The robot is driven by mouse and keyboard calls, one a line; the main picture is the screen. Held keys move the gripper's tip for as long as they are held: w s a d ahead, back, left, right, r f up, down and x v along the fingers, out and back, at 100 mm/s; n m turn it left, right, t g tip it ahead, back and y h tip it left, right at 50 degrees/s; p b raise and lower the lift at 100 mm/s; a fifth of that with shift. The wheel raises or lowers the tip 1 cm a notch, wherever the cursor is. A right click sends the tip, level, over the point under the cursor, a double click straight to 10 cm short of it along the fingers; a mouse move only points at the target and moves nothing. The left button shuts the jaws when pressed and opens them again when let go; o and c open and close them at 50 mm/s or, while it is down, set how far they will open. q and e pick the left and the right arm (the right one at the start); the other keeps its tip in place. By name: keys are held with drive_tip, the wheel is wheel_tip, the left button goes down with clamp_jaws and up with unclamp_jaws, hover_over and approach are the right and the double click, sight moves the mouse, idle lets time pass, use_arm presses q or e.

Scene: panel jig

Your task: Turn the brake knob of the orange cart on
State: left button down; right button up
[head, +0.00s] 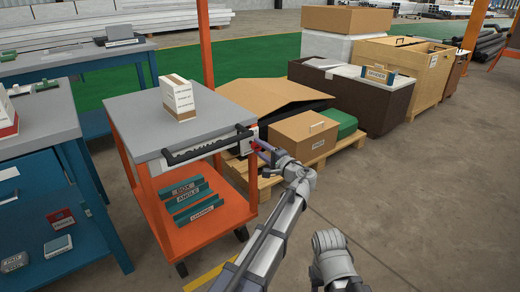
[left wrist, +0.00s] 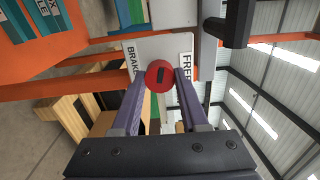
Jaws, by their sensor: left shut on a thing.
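The orange cart (head: 210,232) stands at the centre left in the head view, with a grey top and a black push handle (head: 208,147). Its red brake knob (left wrist: 159,76) sits on a white plate (left wrist: 160,47) marked BRAKE on the left and FREE on the right in the left wrist view. My left gripper (left wrist: 160,80) is shut on the knob, one purple finger on each side. The knob's dark mark stands near upright in that picture; I cannot tell which label it points to.
A box (head: 178,97) stands on the cart's top, and green labelled holders (head: 190,195) lie on its lower shelf. A pallet (head: 275,180) with cartons is just behind the knob. Blue benches (head: 85,215) stand at left. The floor at right is clear.

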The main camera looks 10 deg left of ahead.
use_arm(q)
drive_tip(key=shift+s+n, duration=0.1)
drive_tip(key=shift+n, duration=1.5)
drive_tip(key=shift+c, duration=2.1)
unclamp_jaws()
drive_tip(key=v, duration=0.7)
drive_tip(key=shift+s+d, duration=0.2)
drive_tip(key=shift+d, duration=0.1)
